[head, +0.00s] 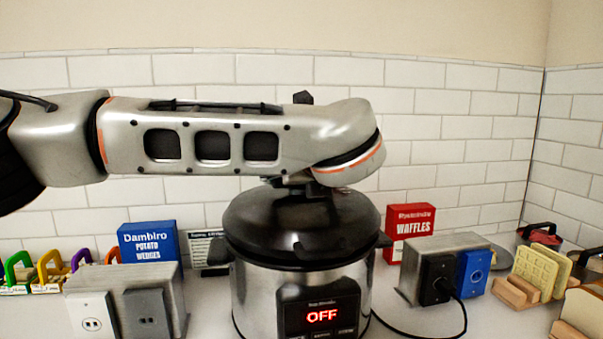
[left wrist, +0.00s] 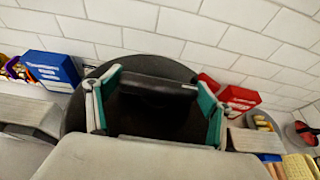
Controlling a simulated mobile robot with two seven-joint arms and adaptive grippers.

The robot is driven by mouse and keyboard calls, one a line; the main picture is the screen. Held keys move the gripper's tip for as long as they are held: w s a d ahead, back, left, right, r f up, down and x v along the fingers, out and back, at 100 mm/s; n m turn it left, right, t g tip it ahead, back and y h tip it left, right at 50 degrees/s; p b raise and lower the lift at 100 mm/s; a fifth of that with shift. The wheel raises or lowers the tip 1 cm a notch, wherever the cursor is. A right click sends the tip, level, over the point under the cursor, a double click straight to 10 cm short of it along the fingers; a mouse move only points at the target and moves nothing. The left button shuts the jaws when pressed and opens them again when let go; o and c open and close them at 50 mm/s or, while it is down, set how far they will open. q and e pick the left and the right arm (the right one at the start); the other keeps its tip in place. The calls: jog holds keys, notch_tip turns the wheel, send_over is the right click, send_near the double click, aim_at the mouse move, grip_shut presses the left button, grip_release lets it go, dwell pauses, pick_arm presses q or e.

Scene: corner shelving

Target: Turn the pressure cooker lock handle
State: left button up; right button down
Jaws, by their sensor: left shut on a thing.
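The pressure cooker (head: 300,283) stands on the counter with its dark lid (head: 300,225) on top and a display reading OFF (head: 322,316). My left arm reaches in from the left, and its wrist is over the lid. In the left wrist view my left gripper (left wrist: 158,105) has its two green-padded fingers on either side of the dark lock handle (left wrist: 158,88) on the lid, shut on its ends. In the head view the wrist hides the fingers and most of the handle. My right gripper is not in view.
A blue potato wedges box (head: 150,242) stands to the left of the cooker and a red waffles box (head: 408,230) to the right. Metal outlet boxes (head: 172,285) (head: 448,245) flank it. A black cord (head: 420,334) lies at front right. A tiled wall is behind.

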pick_arm(q)
jog(key=shift+f, duration=0.1)
dwell(0.5)
jog(key=o, duration=1.1)
jog(key=shift+s, duration=0.15)
jog(key=v, duration=1.1)
jog(key=shift+s+d+r, duration=0.25)
jog(key=shift+d+r, duration=0.05)
jog(key=shift+s+f, duration=0.1)
